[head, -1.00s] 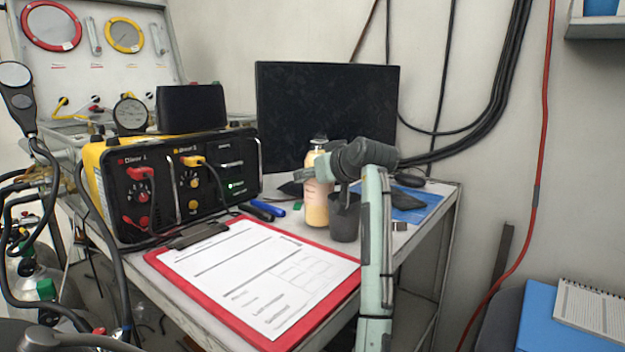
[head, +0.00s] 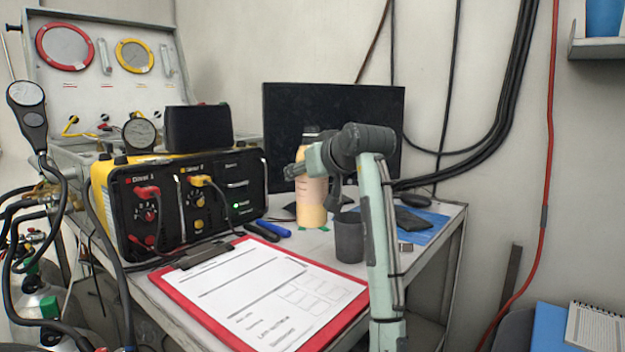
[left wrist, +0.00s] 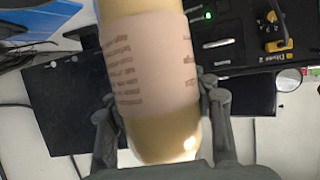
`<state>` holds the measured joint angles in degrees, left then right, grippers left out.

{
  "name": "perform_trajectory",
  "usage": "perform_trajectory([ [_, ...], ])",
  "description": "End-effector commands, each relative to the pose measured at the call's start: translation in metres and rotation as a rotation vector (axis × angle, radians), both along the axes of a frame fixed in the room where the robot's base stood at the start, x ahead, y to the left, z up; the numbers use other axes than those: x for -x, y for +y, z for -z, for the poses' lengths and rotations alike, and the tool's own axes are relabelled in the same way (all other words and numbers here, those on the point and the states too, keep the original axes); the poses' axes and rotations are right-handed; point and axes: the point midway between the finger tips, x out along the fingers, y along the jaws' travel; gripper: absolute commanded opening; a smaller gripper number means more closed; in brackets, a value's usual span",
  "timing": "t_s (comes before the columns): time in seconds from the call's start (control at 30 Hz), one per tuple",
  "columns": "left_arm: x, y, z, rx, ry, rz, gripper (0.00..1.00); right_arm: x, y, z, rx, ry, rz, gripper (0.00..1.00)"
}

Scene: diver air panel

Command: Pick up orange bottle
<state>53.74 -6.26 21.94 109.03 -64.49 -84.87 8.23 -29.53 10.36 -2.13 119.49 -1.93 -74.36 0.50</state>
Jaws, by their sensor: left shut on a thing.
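The orange bottle (head: 312,205), with a pale printed label and a dark cap, is upright in front of the monitor in the head view. My left gripper (head: 302,168) is shut on its upper part. The bottle's base looks raised a little off the desk. In the left wrist view the bottle (left wrist: 150,65) fills the middle, with one finger on each side of its label. The left gripper's fingers hide part of the bottle in the head view. My right gripper is not in view.
A dark cup (head: 349,240) stands close to the right of the bottle. The black monitor (head: 280,110) is behind it. The yellow-black air panel box (head: 225,205) is at left.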

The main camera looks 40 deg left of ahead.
Motion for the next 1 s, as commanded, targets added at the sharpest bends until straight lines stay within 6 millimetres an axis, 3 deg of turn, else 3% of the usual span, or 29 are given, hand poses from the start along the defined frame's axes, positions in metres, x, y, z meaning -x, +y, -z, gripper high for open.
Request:
perform_trajectory([
  [0.5,0.044,-0.006,-0.029,-0.003,-0.007,0.000,0.00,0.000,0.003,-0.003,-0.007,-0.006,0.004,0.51],
  [1.0,0.066,-0.009,-0.042,-0.003,-0.003,0.000,0.00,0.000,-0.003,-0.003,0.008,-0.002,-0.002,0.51],
])
